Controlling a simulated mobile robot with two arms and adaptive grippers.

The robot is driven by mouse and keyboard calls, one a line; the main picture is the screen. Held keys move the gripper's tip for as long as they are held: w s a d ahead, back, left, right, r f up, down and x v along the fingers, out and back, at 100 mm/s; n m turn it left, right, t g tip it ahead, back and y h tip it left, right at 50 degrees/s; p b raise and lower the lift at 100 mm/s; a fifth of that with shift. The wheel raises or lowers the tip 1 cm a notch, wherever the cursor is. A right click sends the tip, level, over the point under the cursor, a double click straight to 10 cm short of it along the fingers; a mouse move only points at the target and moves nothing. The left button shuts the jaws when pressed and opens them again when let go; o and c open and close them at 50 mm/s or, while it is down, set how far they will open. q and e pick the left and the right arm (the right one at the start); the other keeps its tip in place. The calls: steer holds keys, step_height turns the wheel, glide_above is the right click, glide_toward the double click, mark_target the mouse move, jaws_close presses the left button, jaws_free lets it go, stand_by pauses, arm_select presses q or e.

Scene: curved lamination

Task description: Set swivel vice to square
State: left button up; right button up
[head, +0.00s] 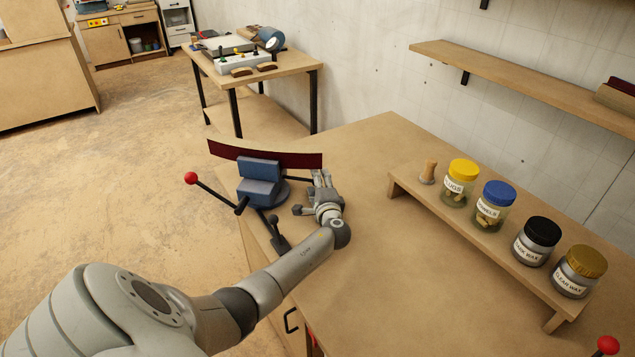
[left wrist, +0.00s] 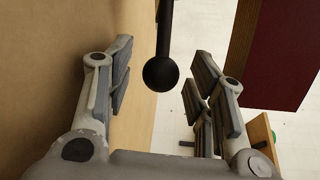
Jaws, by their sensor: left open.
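The blue swivel vice (head: 262,188) stands near the left edge of the workbench (head: 390,240). A curved dark red strip (head: 268,155) stands at its jaws; I cannot tell its exact angle. My left gripper (head: 311,193) is just right of the vice, its fingers open. In the left wrist view, a black ball-ended lever (left wrist: 161,72) hangs between the open fingers (left wrist: 165,85), with space on both sides. The dark red strip also shows at the upper right there (left wrist: 283,55). My right gripper is not in view.
A red-knobbed handle (head: 191,178) sticks out left of the vice, and a dark lever (head: 279,240) stands in front. A low wooden riser (head: 470,245) with several jars stands right. The bench between is clear. A second table (head: 290,65) stands behind.

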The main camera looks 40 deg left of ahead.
arm_select(q)
steer(key=shift+w+a, duration=0.35)
steer(key=shift+a, duration=0.1)
jaws_close()
